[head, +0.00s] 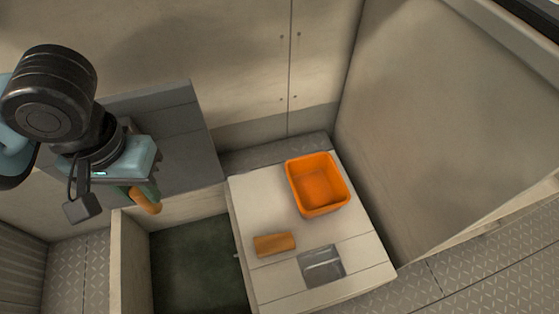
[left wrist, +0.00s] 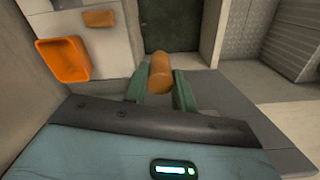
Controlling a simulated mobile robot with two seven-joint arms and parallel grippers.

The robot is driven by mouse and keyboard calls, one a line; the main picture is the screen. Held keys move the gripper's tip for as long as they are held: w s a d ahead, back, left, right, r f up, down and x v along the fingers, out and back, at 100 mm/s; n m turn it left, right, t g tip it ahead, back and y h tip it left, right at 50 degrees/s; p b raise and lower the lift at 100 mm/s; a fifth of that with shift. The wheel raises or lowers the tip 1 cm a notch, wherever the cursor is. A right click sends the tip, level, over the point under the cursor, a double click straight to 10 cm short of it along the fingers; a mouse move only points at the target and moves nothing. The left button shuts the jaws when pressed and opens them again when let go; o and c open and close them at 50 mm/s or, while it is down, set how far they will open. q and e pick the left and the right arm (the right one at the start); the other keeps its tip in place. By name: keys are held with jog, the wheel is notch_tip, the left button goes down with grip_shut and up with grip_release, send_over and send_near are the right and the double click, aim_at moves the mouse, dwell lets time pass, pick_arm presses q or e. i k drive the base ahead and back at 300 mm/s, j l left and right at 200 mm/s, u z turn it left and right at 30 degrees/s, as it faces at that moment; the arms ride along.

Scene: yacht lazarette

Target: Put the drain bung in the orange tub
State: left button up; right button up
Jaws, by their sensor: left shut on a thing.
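My left gripper (head: 142,191) is shut on an orange-brown rounded cylinder, which I take for the drain bung (head: 148,204). It is held in the air left of the pale bench. In the left wrist view the bung (left wrist: 161,72) sticks out between the two green fingers (left wrist: 159,92). The orange tub (head: 318,212) stands upright on the far part of the bench, right of the gripper and apart from it. Its inside looks empty. The tub also shows at the left of the left wrist view (left wrist: 66,75). My right gripper is not in view.
A grey block (head: 180,145) stands behind the gripper. A dark green sunken floor (head: 198,265) lies left of the bench.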

aim_at(313, 193)
jog(key=i+l, duration=0.1)
jog(key=l, duration=0.8)
jog(key=i+l, duration=0.15)
jog(key=l, duration=0.3)
jog(key=u, duration=0.05)
